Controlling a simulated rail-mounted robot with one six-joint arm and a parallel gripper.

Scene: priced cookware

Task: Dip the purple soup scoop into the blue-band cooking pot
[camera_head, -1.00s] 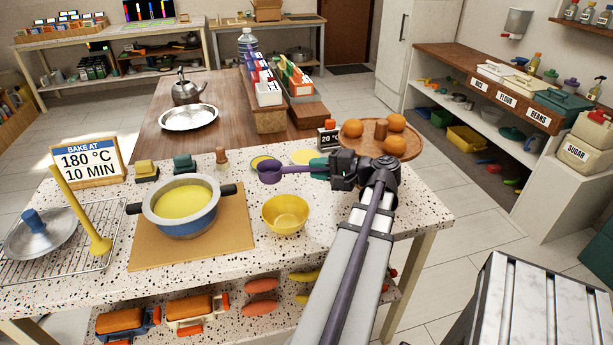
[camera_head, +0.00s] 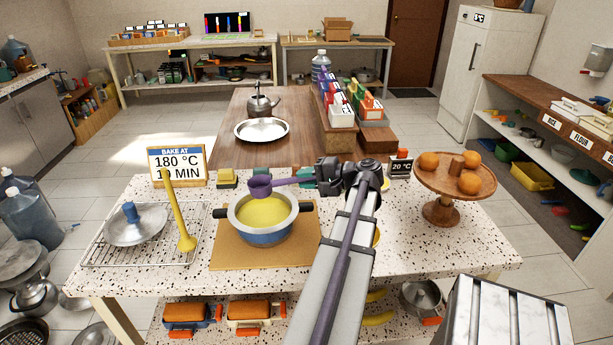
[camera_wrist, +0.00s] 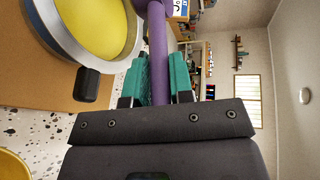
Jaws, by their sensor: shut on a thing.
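The blue-band cooking pot (camera_head: 263,235) stands on a tan board, filled with yellow soup (camera_head: 263,211); its rim and a black handle (camera_wrist: 87,84) show at the left of the wrist view. My gripper (camera_head: 325,176) is shut on the handle of the purple soup scoop (camera_head: 261,186), gripped between teal pads in the wrist view (camera_wrist: 156,80). The scoop's bowl hangs over the pot's far rim in the head view, seemingly above the soup and not in it.
A wire rack (camera_head: 94,251) with a metal lid (camera_head: 135,228) and a yellow ladle (camera_head: 186,240) lie left of the pot. A wooden stand with oranges (camera_head: 447,177) is at right. A yellow bowl (camera_wrist: 12,166) is mostly hidden behind my arm in the head view.

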